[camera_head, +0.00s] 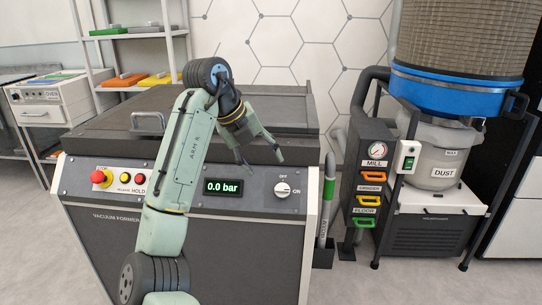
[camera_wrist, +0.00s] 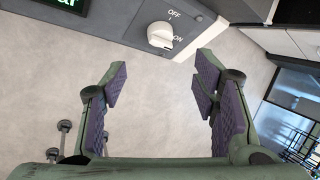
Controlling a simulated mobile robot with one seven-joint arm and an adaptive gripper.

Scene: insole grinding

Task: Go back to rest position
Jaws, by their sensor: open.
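My gripper (camera_head: 258,152) is in front of the vacuum former's (camera_head: 120,240) front panel, left of and above the rotary OFF/ON knob (camera_head: 282,190). In the wrist view my gripper (camera_wrist: 160,95) has its two purple-padded fingers spread wide with nothing between them. The knob (camera_wrist: 160,36) shows beyond the fingertips there, apart from them. The knob's pointer seems to be toward ON. The panel display (camera_head: 223,187) reads 0.0 bar.
A red stop button (camera_head: 100,177) is on the panel's left. The mill unit (camera_head: 376,152) with coloured handles and the dust collector (camera_head: 436,150) stand to the right. An oven (camera_head: 38,105) and shelves (camera_head: 135,32) are at the left. Grey floor (camera_head: 345,285) is clear at front right.

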